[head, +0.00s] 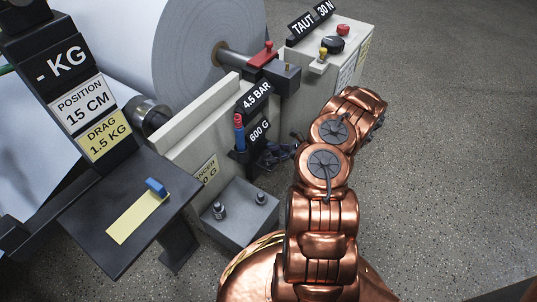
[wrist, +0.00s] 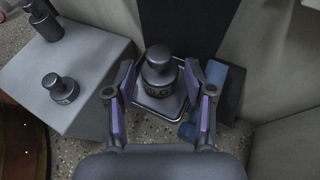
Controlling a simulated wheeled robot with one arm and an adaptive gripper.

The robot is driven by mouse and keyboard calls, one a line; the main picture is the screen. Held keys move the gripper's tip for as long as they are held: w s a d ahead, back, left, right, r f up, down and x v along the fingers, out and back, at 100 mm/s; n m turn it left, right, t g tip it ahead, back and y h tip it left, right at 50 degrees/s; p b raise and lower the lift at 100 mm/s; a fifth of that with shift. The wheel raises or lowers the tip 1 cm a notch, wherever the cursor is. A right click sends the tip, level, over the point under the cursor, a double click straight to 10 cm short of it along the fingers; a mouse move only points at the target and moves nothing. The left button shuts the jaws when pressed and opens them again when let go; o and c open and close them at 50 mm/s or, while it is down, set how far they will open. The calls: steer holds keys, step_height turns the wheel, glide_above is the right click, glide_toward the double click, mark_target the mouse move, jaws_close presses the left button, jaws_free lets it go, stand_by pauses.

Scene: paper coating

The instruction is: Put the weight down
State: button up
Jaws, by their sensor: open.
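A dark knobbed weight (wrist: 158,75) with pale lettering sits upright in a small square tray (wrist: 172,112) in the wrist view. My gripper (wrist: 157,82) is open, with one purple-padded finger on each side of the weight. Whether either pad touches it is hard to tell. In the head view my gripper (head: 277,155) is small and dark beside the stand labelled 4.5 BAR and 600 G (head: 257,128). The weight cannot be made out there.
Two more weights, a nearer one (wrist: 60,88) and a farther one (wrist: 45,22), stand on a grey block (head: 240,224) left of my gripper. Blue parts (wrist: 214,78) lie close to the right finger. A pale machine wall (head: 190,140) stands alongside.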

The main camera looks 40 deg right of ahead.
steer(key=p+v, duration=0.2)
steer(key=v, duration=0.7)
steer(key=shift+s+r, duration=0.1)
steer(key=shift+s, duration=0.05)
